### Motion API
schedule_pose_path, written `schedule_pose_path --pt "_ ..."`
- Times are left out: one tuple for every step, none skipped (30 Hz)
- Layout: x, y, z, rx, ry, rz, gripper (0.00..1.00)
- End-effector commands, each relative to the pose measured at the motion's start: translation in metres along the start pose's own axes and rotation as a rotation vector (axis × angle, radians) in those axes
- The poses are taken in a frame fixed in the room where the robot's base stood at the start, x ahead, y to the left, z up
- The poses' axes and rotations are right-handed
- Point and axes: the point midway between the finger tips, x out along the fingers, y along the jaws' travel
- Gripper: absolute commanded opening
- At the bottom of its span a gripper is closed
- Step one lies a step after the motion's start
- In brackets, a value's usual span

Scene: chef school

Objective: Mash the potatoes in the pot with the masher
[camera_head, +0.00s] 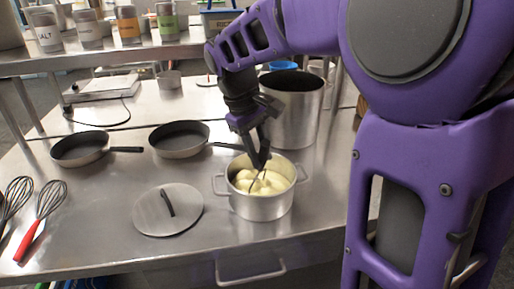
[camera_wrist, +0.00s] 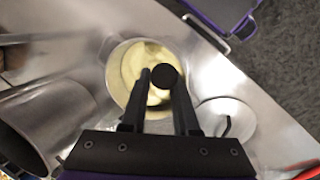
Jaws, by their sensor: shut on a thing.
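The metal pot (camera_head: 262,205) with two side handles stands near the front edge of the steel counter, with pale yellow potatoes (camera_head: 245,182) inside. My gripper (camera_head: 260,158) is directly above the pot, shut on the masher. The masher's dark round handle end (camera_wrist: 164,76) shows between my fingers in the wrist view. Its thin wire part (camera_head: 258,181) reaches down into the pot among the potatoes in the head view. The masher's lower end is hidden, so I cannot tell how deep it sits.
A flat lid (camera_head: 181,215) lies left of the pot. A tall stockpot (camera_head: 305,110) stands behind it. Two frying pans (camera_head: 80,149) (camera_head: 179,139) and whisks (camera_head: 45,208) are further left. A scale (camera_head: 104,86) and shelf with spice jars (camera_head: 128,25) are at the back.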

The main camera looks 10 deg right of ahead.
Motion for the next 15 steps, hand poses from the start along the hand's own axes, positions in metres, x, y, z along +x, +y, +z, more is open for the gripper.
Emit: schedule_pose_path --pt "0.0006 -0.0001 -0.0002 0.000 0.001 0.001 0.00" --pt "0.0004 0.0000 -0.0002 0.000 0.001 0.001 0.00" --pt "0.0001 0.0001 -0.0002 0.000 0.001 0.001 0.00" --pt "0.0000 0.0001 -0.0002 0.000 0.001 0.001 0.00" --pt "0.0000 0.0002 -0.0002 0.000 0.001 0.001 0.00" --pt "0.0000 0.0002 -0.0001 0.000 0.001 0.001 0.00" --pt "-0.0001 0.0002 -0.0001 0.000 0.001 0.001 0.00" --pt "-0.0001 0.0002 -0.0001 0.000 0.001 0.001 0.00" --pt "-0.0001 0.0002 -0.0001 0.000 0.001 0.001 0.00" --pt "-0.0001 0.0002 -0.0001 0.000 0.001 0.001 0.00" --pt "-0.0002 0.0003 -0.0001 0.000 0.001 0.001 0.00" --pt "-0.0008 0.0006 0.0002 0.001 0.001 0.001 0.00" --pt "-0.0017 0.0011 0.0005 0.001 0.001 0.001 0.00" --pt "-0.0029 0.0019 0.0012 0.001 0.001 0.001 0.00" --pt "-0.0051 0.0034 0.0023 0.002 0.001 0.001 0.00"
